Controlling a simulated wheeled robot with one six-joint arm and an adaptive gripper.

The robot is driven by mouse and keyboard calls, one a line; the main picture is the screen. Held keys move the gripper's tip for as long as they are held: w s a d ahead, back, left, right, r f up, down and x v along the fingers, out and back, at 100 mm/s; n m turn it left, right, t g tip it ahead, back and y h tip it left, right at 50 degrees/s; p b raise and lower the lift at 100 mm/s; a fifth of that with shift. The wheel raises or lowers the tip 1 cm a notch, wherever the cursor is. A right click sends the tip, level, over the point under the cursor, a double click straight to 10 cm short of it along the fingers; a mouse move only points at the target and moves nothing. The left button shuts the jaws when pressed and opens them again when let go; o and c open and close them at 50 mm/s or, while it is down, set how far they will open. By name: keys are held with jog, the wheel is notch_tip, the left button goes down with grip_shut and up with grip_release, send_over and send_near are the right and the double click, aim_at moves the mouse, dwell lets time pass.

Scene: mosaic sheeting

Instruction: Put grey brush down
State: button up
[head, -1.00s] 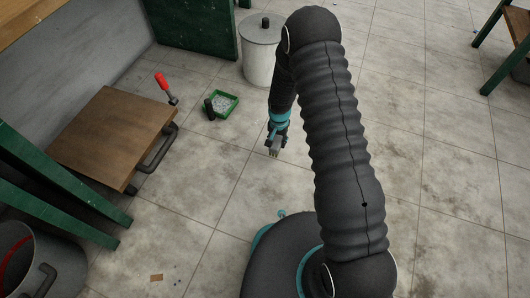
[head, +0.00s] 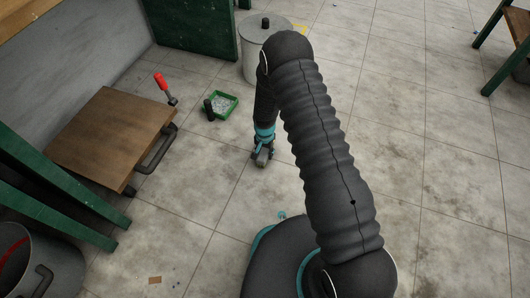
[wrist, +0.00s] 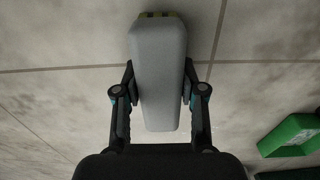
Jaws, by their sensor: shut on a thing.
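The grey brush (wrist: 160,75) is between the two fingers of my gripper (wrist: 160,88) in the wrist view. Its long grey body fills the middle, and yellowish bristle tips show at its top end. The fingers are shut on its sides. In the head view my gripper (head: 262,155) hangs over the floor tiles, right of the green tray, and the brush (head: 261,161) is small at its tip. I cannot tell the exact gap between brush and floor.
A green tray (head: 234,107) of pale pieces and a dark handled object (head: 209,109) are on the floor. A lidded bin (head: 252,58) stands behind. Open floor lies around my gripper.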

jog(key=shift+f, duration=0.1)
jog(key=shift+f, duration=0.15)
jog(key=o, duration=1)
